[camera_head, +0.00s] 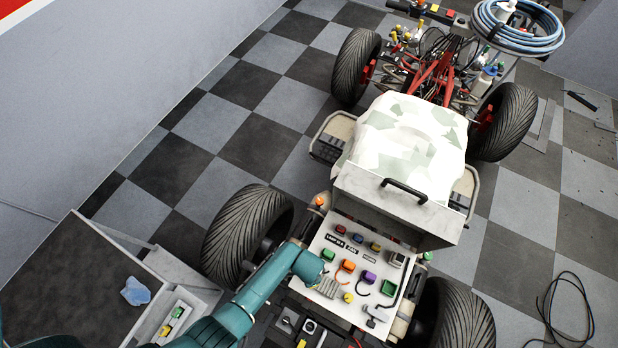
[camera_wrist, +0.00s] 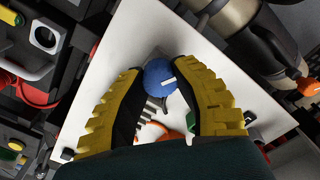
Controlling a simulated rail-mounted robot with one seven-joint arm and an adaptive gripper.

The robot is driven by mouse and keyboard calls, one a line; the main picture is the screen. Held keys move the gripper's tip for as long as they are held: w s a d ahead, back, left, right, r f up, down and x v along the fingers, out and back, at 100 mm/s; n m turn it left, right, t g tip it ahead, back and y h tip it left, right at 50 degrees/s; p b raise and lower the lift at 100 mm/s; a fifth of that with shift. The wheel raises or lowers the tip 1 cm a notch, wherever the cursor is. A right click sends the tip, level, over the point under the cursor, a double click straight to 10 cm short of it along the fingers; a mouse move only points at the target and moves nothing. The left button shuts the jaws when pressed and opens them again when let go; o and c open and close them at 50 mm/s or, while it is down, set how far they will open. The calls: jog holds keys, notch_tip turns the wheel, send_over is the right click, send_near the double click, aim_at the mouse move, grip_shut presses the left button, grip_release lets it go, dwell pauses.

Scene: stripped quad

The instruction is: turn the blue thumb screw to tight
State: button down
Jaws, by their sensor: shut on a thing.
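The blue thumb screw (camera_wrist: 160,77) shows in the wrist view as a round blue knob with a white mark on it. It stands over a white panel (camera_wrist: 150,28). My gripper (camera_wrist: 159,84) has two yellow ribbed fingers, one on each side of the knob, and their tips are shut on it. In the head view my teal arm reaches from the lower left to the left side of the white panel (camera_head: 342,235). The arm's end hides the blue thumb screw and my fingertips there.
Coloured connectors, among them a green one (camera_head: 328,255), an orange one (camera_head: 347,266) and a purple one (camera_head: 369,277), stand close to the right of my arm. Large tyres (camera_head: 245,232) flank the panel. A side table (camera_head: 75,270) with a blue cloth (camera_head: 135,291) is at lower left.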

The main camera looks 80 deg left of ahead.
jog(key=shift+m, duration=0.3)
jog(key=c, duration=0.7)
grip_release()
jog(key=shift+c, duration=0.2)
notch_tip(320, 180, up, 12)
